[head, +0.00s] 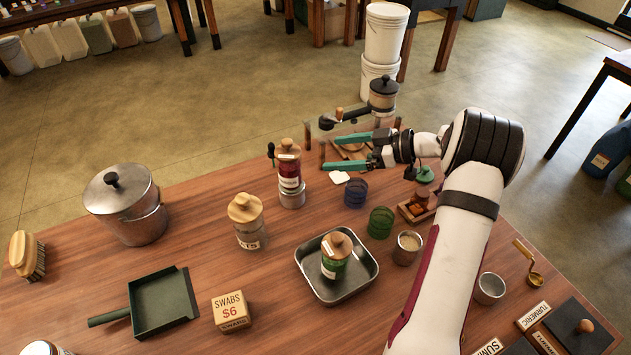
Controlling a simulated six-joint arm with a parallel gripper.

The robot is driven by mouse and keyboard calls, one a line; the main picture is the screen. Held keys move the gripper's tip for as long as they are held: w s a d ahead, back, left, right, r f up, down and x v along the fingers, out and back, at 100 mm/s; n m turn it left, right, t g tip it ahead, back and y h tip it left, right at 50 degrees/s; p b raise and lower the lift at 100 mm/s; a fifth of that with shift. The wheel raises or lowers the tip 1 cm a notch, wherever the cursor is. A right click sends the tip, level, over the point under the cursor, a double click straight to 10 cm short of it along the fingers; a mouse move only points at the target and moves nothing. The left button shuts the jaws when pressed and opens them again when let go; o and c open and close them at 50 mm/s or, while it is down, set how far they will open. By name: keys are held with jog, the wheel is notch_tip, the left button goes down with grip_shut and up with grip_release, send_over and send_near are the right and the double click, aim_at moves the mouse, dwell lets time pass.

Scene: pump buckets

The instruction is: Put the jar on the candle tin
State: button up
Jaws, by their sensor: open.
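A jar with a wooden lid and a dark red label (289,178) stands upright on a small silver tin (292,199), which looks like the candle tin. My gripper (335,153) is open and empty, its green fingers pointing left, to the right of the red jar and apart from it. Another wooden-lidded jar (249,235) stands on the table to the left. A green-labelled jar (333,268) stands in a metal tray (310,287). A small metal cup with a cream-coloured filling (408,242) stands right of the tray.
A dark blue mesh cup (355,193) and a green mesh cup (380,222) stand below my gripper. A lidded pot (130,212), a dustpan (160,302) and a swabs box (232,311) are at left. A grinder (382,97) stands behind my gripper. Table between pot and jars is clear.

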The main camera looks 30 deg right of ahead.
jog(key=w+r+m+t+h, duration=0.4)
jog(key=w+r+m+h, duration=0.35)
jog(key=r+h, duration=0.4)
jog(key=s+a+f+m+g+y, duration=0.1)
jog(key=s+a+g, duration=0.3)
jog(key=s+a, duration=0.4)
jog(key=s+a+f+m+g+y, duration=0.1)
jog(key=s+a+f+m+g, duration=0.2)
jog(key=s+a, duration=0.5)
jog(key=s+a+f+m+g+y, duration=0.2)
jog(key=s+a+g, duration=0.4)
jog(key=s, duration=1.7)
notch_tip(320, 180, down, 2)
jog(key=shift+s+a+m+g, duration=0.35)
jog(key=shift+a+m, duration=0.2)
jog(key=shift+a, duration=0.65)
